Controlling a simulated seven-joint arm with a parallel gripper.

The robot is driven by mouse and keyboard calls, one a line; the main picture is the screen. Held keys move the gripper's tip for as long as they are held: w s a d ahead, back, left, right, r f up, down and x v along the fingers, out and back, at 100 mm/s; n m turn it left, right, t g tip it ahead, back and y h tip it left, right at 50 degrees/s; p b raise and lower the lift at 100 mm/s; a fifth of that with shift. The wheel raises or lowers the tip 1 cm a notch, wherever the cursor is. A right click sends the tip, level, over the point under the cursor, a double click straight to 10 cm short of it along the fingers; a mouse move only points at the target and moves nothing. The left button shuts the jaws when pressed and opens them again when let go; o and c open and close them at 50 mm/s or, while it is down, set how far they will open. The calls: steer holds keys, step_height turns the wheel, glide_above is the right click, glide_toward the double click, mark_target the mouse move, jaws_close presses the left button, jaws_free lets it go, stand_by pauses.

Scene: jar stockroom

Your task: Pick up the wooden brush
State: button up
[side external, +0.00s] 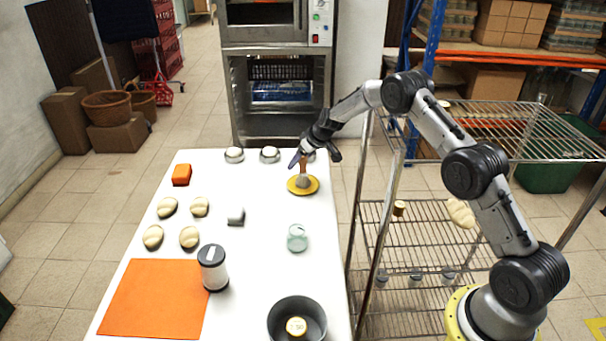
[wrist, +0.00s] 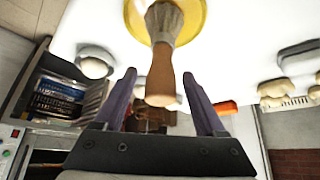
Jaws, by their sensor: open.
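The wooden brush (side external: 303,168) stands upright, bristles down, on a yellow disc (side external: 293,187) at the far right of the white table. In the wrist view its brown handle (wrist: 160,82) points toward me, with pale bristles (wrist: 165,24) on the yellow disc (wrist: 199,18) beyond. My gripper (side external: 314,158) is open at the top of the handle. In the wrist view the handle end appears between the two fingers of my gripper (wrist: 159,74), with space on both sides. I cannot tell how deep it sits between them.
Metal bowls (side external: 270,155) line the far edge close behind the brush. An orange block (side external: 181,175), several bread rolls (side external: 199,206), a glass jar (side external: 297,238), a dark-lidded canister (side external: 213,268) and a dark pot (side external: 297,321) stand elsewhere. A wire rack (side external: 400,240) is to the right.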

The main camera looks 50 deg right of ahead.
steer(key=shift+w+f, duration=0.2)
steer(key=shift+f, duration=0.1)
jaws_close()
steer(key=shift+r, duration=0.1)
